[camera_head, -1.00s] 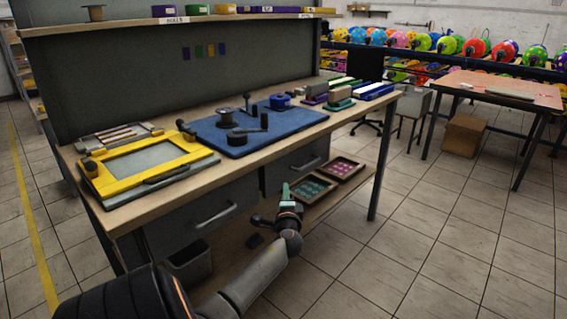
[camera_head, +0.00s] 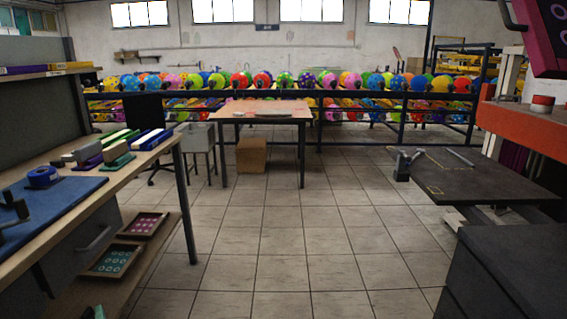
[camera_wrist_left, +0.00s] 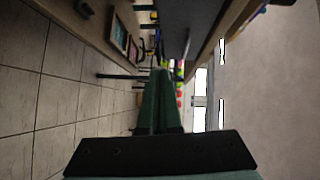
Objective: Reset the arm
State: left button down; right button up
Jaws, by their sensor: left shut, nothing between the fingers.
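My left gripper (camera_wrist_left: 160,90) shows in the left wrist view with its two green fingers together and nothing between them. The rest of the left arm is out of the head view. My right arm and gripper are not in view.
The wooden workbench (camera_head: 82,193) runs along the left, with two trays (camera_head: 113,261) on its lower shelf. A dark worktable (camera_head: 467,187) stands at the right. A small table (camera_head: 262,110) and balloon racks are at the back. The tiled floor between is clear.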

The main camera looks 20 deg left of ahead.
pick_arm(q)
jog(key=s+d+f+n+h, duration=0.1)
jog(key=s+d+f+h, duration=0.1)
jog(key=d+f+h, duration=0.65)
jog(key=s+d+f+h, duration=0.1)
jog(key=s+d+f, duration=0.3)
jog(key=d, duration=0.9)
jog(key=s+d+f+n+h, duration=0.1)
jog(key=s+d+h, duration=0.1)
jog(key=d, duration=0.4)
jog(key=s+d+n+g+h, duration=0.1)
jog(key=s+d+h, duration=0.15)
jog(key=d, duration=0.25)
jog(key=s+d+f+n+h, duration=0.1)
jog(key=s+d+h, duration=0.15)
jog(key=d, duration=0.35)
notch_tip(320, 180, up, 14)
jog(key=s+a+y+p, duration=0.1)
jog(key=a+p, duration=0.1)
jog(key=p, duration=1.6)
jog(key=shift+a+f+n, duration=0.15)
jog(key=shift+f+n, duration=0.05)
jog(key=shift+n, duration=0.1)
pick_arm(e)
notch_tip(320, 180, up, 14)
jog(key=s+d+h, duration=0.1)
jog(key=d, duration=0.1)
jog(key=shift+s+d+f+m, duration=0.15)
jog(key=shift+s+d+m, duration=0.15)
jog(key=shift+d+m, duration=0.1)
